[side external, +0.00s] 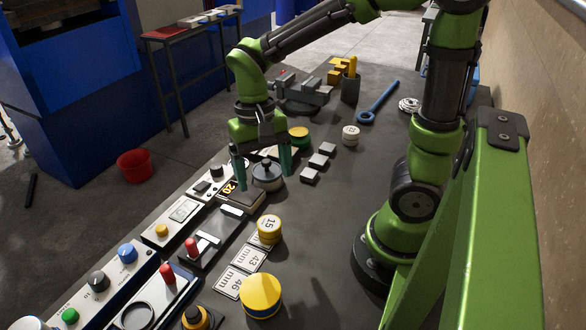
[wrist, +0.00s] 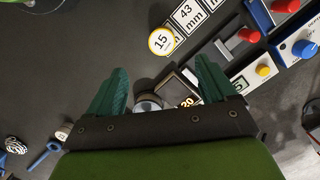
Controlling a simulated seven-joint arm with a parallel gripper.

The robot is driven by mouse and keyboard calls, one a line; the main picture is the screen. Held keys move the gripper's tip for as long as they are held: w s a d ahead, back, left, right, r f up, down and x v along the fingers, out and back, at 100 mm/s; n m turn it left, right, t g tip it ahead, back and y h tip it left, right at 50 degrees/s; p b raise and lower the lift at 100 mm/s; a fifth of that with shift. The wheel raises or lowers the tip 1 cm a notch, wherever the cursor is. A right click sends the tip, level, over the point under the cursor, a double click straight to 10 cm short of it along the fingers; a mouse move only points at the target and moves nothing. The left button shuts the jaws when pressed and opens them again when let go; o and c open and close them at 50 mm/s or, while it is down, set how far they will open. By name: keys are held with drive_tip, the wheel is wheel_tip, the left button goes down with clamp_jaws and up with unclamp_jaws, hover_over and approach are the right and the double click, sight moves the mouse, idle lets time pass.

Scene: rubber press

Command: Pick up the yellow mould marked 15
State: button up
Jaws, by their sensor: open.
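The yellow mould marked 15 (side external: 269,231) is a short round block with a pale numbered top. It stands on the bench near the printed mm cards. In the wrist view the same mould (wrist: 161,41) lies beyond the fingertips, near the top middle. My gripper (side external: 265,181) is open, with its green fingers pointing down, behind the mould in the side view. It is apart from the mould. My gripper (wrist: 162,72) holds nothing visible.
A larger yellow-topped mould (side external: 260,294) stands in front. A display reading 20 (side external: 229,187), a red-handled lever (side external: 192,247) and control panels (side external: 128,252) line the left edge. A white round block (side external: 350,135) and grey blocks (side external: 322,153) stand farther back. Bench to the right of the mould is clear.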

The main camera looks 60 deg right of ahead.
approach(269, 223)
drive_tip(key=f, duration=0.1)
drive_tip(key=s+f, duration=0.1)
drive_tip(key=f, duration=0.3)
drive_tip(key=shift+s+a, duration=0.2)
drive_tip(key=shift+a, duration=0.15)
drive_tip(key=shift+w+f, duration=0.1)
drive_tip(key=shift+f, duration=2.65)
drive_tip(key=c, duration=1.3)
drive_tip(key=shift+r, duration=0.1)
